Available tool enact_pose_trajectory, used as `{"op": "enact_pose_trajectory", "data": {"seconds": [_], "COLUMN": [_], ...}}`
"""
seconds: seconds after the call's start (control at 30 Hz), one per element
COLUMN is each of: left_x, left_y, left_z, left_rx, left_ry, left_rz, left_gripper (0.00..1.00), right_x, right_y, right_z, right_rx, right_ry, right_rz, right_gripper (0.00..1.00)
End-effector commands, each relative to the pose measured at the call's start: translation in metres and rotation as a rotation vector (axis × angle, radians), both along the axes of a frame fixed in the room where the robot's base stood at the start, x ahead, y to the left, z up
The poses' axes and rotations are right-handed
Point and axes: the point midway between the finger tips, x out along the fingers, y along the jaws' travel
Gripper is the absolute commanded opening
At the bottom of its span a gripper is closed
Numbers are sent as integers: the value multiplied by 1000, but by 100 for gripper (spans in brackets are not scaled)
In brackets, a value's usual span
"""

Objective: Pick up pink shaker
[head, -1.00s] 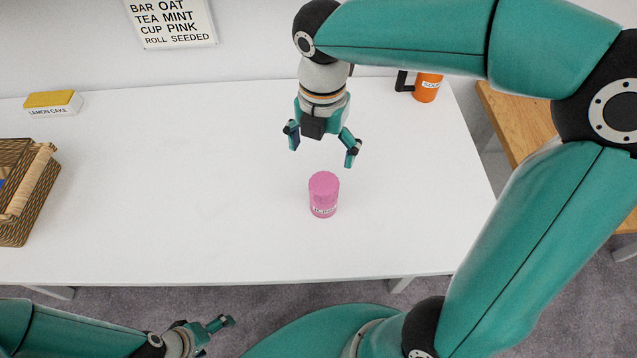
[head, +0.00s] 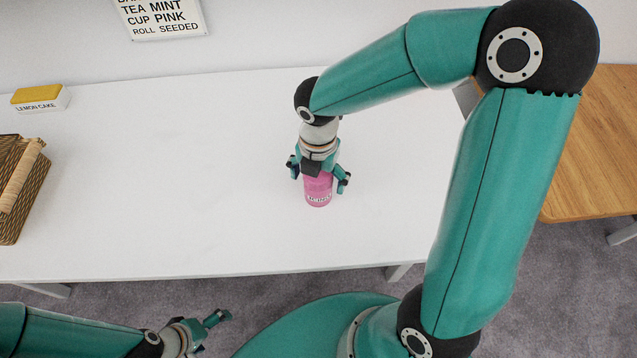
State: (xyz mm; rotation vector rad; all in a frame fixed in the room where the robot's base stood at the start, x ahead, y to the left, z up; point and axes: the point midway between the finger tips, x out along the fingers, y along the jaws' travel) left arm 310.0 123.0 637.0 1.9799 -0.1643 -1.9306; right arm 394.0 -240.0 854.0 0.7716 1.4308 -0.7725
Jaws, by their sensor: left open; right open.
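The pink shaker (head: 319,199) stands upright on the white table, with a white label low on its side. My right gripper (head: 320,186) points down over it, open, with one finger on each side of the shaker. The gripper hides the shaker's top, and I cannot tell whether the fingers touch it. My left gripper (head: 216,331) is open and empty, low in front of the table's near edge.
The white table (head: 180,190) is clear around the shaker. A yellow and white lemon cake box (head: 40,98) and a wicker basket (head: 20,190) are at the left. A wooden table (head: 600,150) stands at the right. A sign (head: 162,17) is on the wall.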

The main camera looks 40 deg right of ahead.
Motion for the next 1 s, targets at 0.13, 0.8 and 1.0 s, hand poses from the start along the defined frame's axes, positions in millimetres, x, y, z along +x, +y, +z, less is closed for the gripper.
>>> {"op": "enact_pose_trajectory", "data": {"seconds": [0.13,0.8,1.0], "left_x": [0,0,0], "left_y": [0,0,0], "left_z": [-2,-2,-2], "left_rx": [0,0,0], "left_ry": [0,0,0], "left_rz": [0,0,0], "left_gripper": [95,95,95], "right_x": [-1,0,0], "right_y": [0,0,0], "right_z": [-15,-16,-16], "right_rx": [1,1,1], "right_ry": [1,-1,-1], "right_rz": [0,0,0], "right_gripper": [93,33,32]}}
